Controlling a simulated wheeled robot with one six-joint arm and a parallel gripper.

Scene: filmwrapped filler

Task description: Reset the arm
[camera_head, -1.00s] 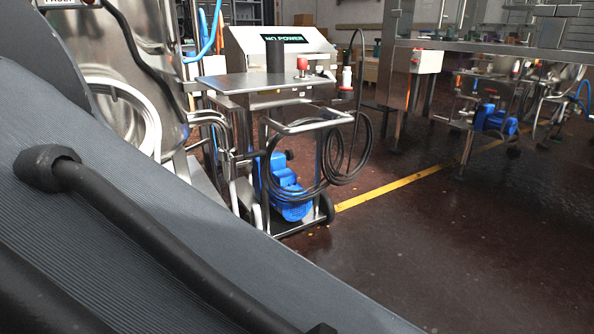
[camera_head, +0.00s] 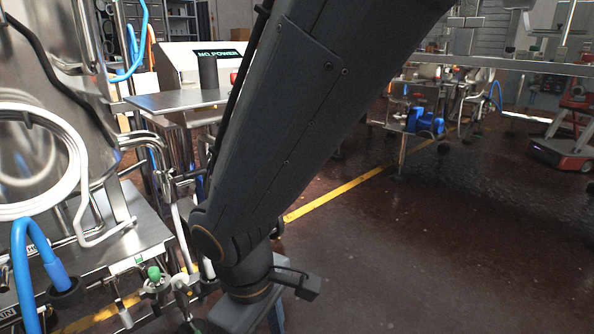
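My dark grey arm (camera_head: 300,130) crosses the view from the top right down to the lower middle. Its jointed lower end (camera_head: 250,285) is near the bottom edge, with a small dark block (camera_head: 308,287) sticking out to the right. No gripper fingers can be made out there. I see nothing held.
A steel control cart (camera_head: 180,100) with a "NO POWER" display (camera_head: 216,53) stands behind my arm and is partly hidden. Steel pipework with a coiled white hose (camera_head: 75,150) and a blue hose (camera_head: 30,265) is close at left. Open dark red floor (camera_head: 440,250) lies at right.

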